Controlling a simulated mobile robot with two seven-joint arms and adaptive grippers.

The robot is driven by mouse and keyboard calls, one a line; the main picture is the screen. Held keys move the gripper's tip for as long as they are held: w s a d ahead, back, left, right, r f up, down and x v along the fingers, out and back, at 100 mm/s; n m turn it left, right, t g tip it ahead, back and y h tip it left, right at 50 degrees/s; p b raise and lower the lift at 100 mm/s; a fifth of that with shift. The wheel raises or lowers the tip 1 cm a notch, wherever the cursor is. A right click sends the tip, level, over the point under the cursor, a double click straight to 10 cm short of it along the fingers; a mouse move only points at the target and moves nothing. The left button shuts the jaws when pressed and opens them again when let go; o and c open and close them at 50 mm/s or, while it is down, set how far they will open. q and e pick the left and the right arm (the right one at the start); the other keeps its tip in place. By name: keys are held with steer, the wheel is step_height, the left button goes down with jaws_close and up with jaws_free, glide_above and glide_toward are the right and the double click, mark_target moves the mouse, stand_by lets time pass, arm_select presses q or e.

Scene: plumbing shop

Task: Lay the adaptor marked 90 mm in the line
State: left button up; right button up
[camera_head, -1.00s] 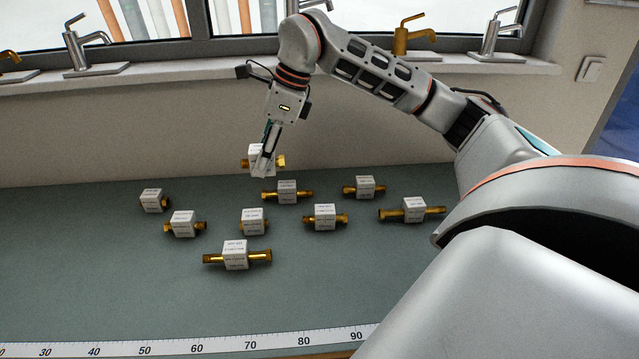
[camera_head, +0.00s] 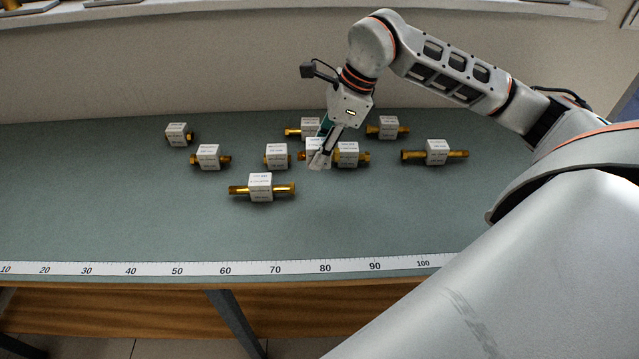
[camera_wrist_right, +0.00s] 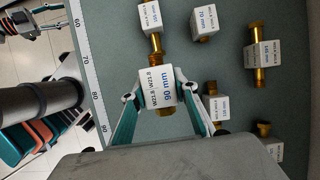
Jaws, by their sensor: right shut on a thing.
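My right gripper (camera_head: 320,163) is shut on a white block with brass ends, the adaptor (camera_head: 313,146). In the right wrist view the held adaptor (camera_wrist_right: 159,86) sits between the fingertips, and its face reads 90 mm. In the head view it is over the bench, just left of another adaptor (camera_head: 346,155), and my fingers partly cover it. Whether it touches the bench I cannot tell. My left gripper (camera_wrist_right: 52,18) shows small at the top left of the wrist view, with its fingers apart and nothing seen between them.
A long adaptor (camera_head: 261,187) lies in front, towards the measuring tape (camera_head: 200,268) along the front edge. An adaptor marked 70 mm (camera_wrist_right: 205,21) lies nearby. Several more adaptors lie behind and to the sides. The green bench top (camera_head: 100,215) is clear at left front.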

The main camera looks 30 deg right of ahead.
mark_target(338, 150)
step_height(338, 150, down, 10)
steer(key=shift+r, duration=0.1)
stand_by(0.4)
steer(key=shift+f, duration=0.2)
steer(key=o, duration=1.2)
steer(key=shift+c, duration=0.2)
steer(key=shift+r, duration=0.1)
steer(key=v, duration=1.1)
steer(key=shift+r, duration=0.25)
steer(key=shift+s+d+r, duration=0.1)
steer(key=shift+s+r, duration=0.05)
steer(key=shift+r, duration=0.1)
